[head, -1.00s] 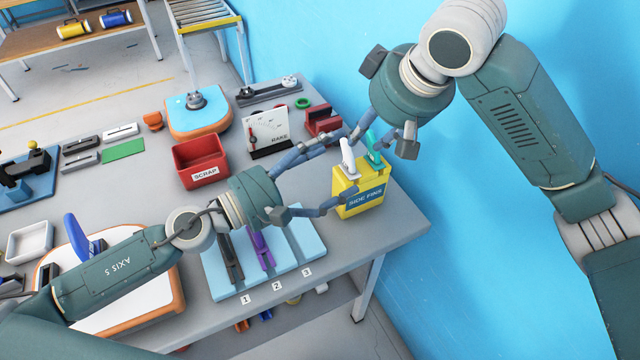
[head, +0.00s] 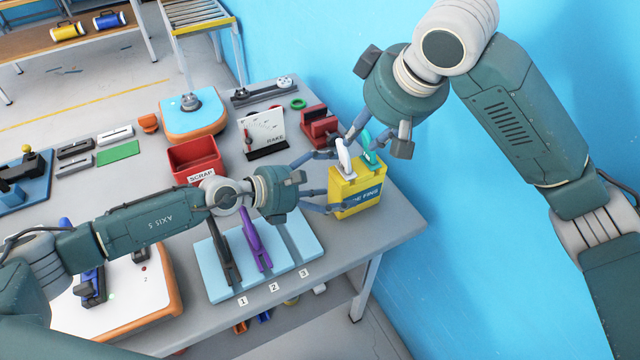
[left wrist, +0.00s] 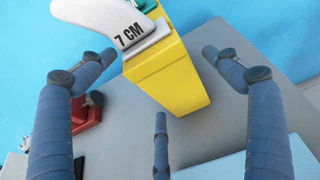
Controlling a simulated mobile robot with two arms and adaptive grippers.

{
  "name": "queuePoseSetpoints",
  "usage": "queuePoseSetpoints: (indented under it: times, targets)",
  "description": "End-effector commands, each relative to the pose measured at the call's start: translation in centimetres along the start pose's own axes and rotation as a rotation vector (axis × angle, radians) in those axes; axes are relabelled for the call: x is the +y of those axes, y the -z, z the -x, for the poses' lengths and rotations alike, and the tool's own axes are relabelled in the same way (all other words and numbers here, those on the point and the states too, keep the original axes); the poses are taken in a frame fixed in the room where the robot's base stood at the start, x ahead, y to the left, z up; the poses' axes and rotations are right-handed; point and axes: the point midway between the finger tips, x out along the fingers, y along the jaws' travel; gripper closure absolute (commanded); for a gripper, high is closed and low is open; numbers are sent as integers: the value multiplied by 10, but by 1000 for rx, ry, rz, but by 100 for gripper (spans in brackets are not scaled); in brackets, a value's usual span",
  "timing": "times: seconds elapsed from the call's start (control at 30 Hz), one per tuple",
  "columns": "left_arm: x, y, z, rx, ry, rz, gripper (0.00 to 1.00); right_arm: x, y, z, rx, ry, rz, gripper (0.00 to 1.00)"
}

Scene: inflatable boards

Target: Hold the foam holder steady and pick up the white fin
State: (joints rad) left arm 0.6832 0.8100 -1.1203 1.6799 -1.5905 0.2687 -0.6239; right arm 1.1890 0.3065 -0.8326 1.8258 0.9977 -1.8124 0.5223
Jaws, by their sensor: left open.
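The yellow foam holder (head: 349,201), lettered for side fins, stands near the table's right edge. The white fin (head: 343,154) stands upright in its top, beside a teal fin (head: 368,158). In the left wrist view the white fin (left wrist: 92,14) is marked 7 CM, and the yellow holder (left wrist: 165,75) reaches between my spread fingers. My left gripper (head: 328,178) is open at the holder's left side; I cannot tell whether it touches. My right gripper (head: 357,132) is above and behind the fins, its fingertips partly hidden, so its opening is unclear.
The blue wall is close on the right.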

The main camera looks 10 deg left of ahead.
Motion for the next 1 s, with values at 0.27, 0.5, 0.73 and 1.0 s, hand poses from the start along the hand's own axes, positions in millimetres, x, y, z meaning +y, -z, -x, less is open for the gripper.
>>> queuePoseSetpoints:
  times: [0.27,0.5,0.73,1.0]
  targets:
    - [0,-1,-45,-2,0,-1,11,0,0,0,0,0,0,69]
    - [0,-1,-58,-2,0,-1,11,0,0,0,0,0,0,69]
    - [0,0,-58,-1,0,-1,11,0,0,0,0,0,0,69]
    - [0,0,-58,-1,0,-1,61,0,0,0,0,0,0,69]
